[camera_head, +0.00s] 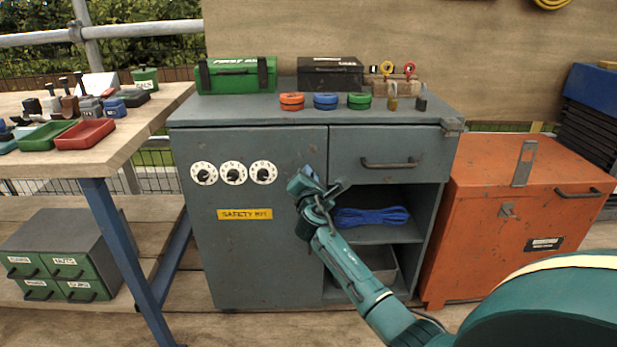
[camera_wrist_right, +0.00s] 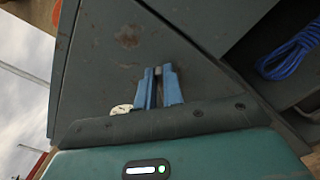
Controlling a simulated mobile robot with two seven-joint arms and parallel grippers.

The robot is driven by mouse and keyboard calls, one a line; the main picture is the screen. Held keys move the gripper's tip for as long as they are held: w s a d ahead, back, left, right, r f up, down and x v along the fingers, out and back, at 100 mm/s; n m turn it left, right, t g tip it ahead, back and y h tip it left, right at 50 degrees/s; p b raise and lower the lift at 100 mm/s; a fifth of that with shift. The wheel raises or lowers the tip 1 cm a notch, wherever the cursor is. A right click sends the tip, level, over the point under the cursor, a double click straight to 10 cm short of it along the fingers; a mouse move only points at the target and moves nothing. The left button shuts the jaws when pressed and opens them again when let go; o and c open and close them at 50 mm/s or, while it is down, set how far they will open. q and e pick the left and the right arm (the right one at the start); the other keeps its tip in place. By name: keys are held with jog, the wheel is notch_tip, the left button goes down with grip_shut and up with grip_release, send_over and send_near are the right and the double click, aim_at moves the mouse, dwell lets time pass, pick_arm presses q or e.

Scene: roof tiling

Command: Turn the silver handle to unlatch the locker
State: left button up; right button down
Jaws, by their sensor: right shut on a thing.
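The locker is a grey metal cabinet (camera_head: 262,265) with a closed door marked by a yellow "SAFETY" label (camera_head: 244,214) and three white dials (camera_head: 233,173). My right gripper (camera_head: 312,178) is at the door's upper right edge, right of the dials. In the right wrist view its blue fingertips (camera_wrist_right: 159,87) are close together against the door, shut on a thin grey piece, which I take to be the silver handle (camera_wrist_right: 158,72). The rest of the handle is hidden by the gripper. How far it is turned cannot be told. My left gripper is not in view.
Right of the door are a drawer (camera_head: 390,150) and open shelves with a blue rope (camera_head: 371,216). An orange chest (camera_head: 480,240) stands at the right. A wooden bench (camera_head: 120,140) with trays is at the left.

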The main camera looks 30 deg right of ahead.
pick_arm(q)
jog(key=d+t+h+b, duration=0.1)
jog(key=b, duration=0.2)
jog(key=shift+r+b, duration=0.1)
jog(key=shift+b, duration=0.25)
pick_arm(e)
jog(key=m, duration=0.3)
jog(key=f+m, duration=0.1)
jog(key=m, duration=0.5)
jog(key=shift+a+f, duration=0.2)
jog(key=shift+f, duration=0.2)
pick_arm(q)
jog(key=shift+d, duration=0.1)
pick_arm(e)
jog(key=shift+r+m, duration=0.1)
jog(key=shift+m, duration=0.2)
jog(key=c, duration=1.6)
grip_release()
jog(key=shift+w, duration=0.1)
jog(key=shift+o, duration=0.4)
jog(key=shift+d, duration=0.15)
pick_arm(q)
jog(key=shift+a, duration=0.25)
pick_arm(e)
jog(key=shift+s, duration=0.25)
